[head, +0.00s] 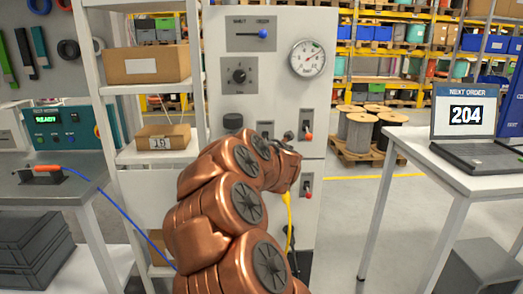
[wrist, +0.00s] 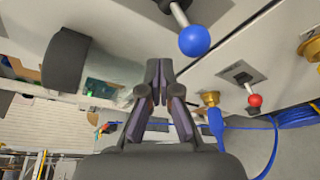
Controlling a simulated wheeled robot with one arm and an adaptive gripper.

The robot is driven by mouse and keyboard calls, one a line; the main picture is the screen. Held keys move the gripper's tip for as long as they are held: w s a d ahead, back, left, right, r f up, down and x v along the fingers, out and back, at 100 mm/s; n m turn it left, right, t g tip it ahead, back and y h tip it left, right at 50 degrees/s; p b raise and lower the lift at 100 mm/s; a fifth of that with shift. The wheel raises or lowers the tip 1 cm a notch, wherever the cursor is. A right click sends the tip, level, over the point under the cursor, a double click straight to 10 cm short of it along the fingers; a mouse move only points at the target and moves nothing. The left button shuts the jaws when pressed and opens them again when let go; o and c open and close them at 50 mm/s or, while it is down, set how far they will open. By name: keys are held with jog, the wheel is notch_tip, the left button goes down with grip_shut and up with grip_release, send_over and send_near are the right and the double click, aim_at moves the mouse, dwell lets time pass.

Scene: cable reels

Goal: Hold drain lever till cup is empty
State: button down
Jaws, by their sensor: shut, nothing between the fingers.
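My copper arm reaches to the front of a light grey cabinet (head: 275,80) in the head view; it hides the gripper's fingers there. In the wrist view my gripper (wrist: 158,68) is shut and empty, its tips together. A lever with a blue ball knob (wrist: 194,40) is right of and above the tips, apart from them. A lever with a red ball knob (wrist: 255,100) is farther right. I cannot tell which lever is the drain lever. A clear, greenish part (wrist: 98,87) left of the tips may be the cup; its level is unreadable.
A gauge (head: 307,58) and a blue-knobbed slide lever (head: 263,34) are on the cabinet. A brass fitting with a blue hose (wrist: 214,120) is close right of my gripper. A shelf with boxes (head: 144,65) stands left; a laptop table (head: 425,150) stands right.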

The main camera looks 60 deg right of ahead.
jog(key=a+f+b+v, duration=0.1)
jog(key=f+v, duration=0.1)
jog(key=v, duration=0.7)
jog(key=shift+r, duration=0.4)
jog(key=shift+a, duration=0.15)
